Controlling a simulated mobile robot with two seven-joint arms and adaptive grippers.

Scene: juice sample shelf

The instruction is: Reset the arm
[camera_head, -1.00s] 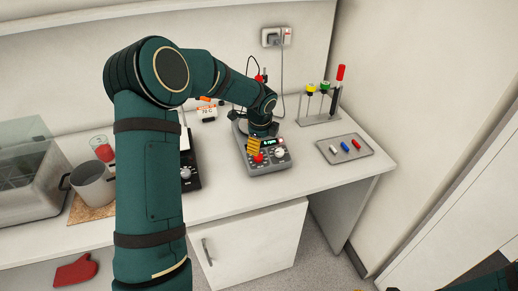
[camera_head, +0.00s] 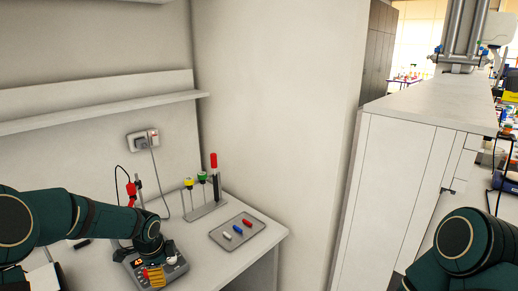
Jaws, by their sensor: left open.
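My left arm (camera_head: 95,218) comes in from the left, dark green. Its open gripper (camera_head: 154,277), with yellow fingers, points down at the hotplate stirrer (camera_head: 172,270) near the bottom of the view. The gripper overlaps the device's front, and I cannot tell whether it touches it. Nothing shows between the fingers. Part of my right arm (camera_head: 465,245) shows at the lower right, and its gripper is out of view.
A rack (camera_head: 208,209) with yellow-, green- and red-topped items stands by the wall. A grey tray (camera_head: 222,242) holds small white, blue and red pieces. A wall socket (camera_head: 143,141) has a cable. A white cabinet (camera_head: 400,180) stands at the right, with an open room behind.

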